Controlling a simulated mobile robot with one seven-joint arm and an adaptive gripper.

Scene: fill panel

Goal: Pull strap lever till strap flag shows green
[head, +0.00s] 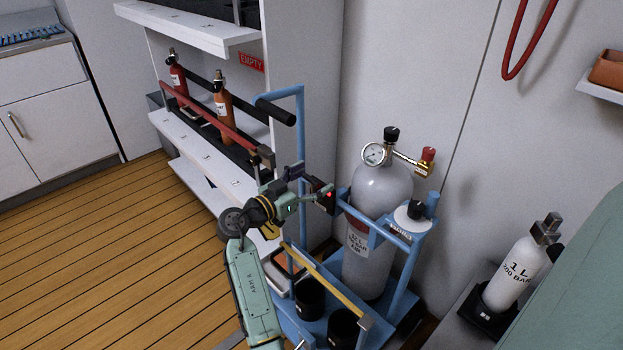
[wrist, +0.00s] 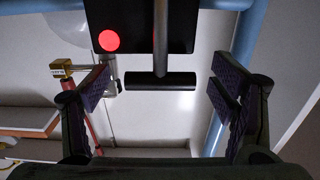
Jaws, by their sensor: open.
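The strap lever (wrist: 160,82) is a dark T-shaped bar on a grey stem, below a black box (wrist: 182,32) in the wrist view. The strap flag (wrist: 109,40), a round spot on that box, shows red; it also shows as a small red spot in the head view (head: 329,194). My gripper (wrist: 162,88) is open, with one finger on each side of the lever bar and clear gaps to both. In the head view my gripper (head: 308,199) is at the box on the blue trolley, and the lever is hard to make out there.
A large grey cylinder (head: 378,245) with gauge and valve stands in the blue trolley (head: 396,290). A yellow bar (head: 325,283) crosses the trolley's front, near my arm. A shelf rack (head: 205,150) with small cylinders is at left. Open wooden floor (head: 110,240) lies left of my arm.

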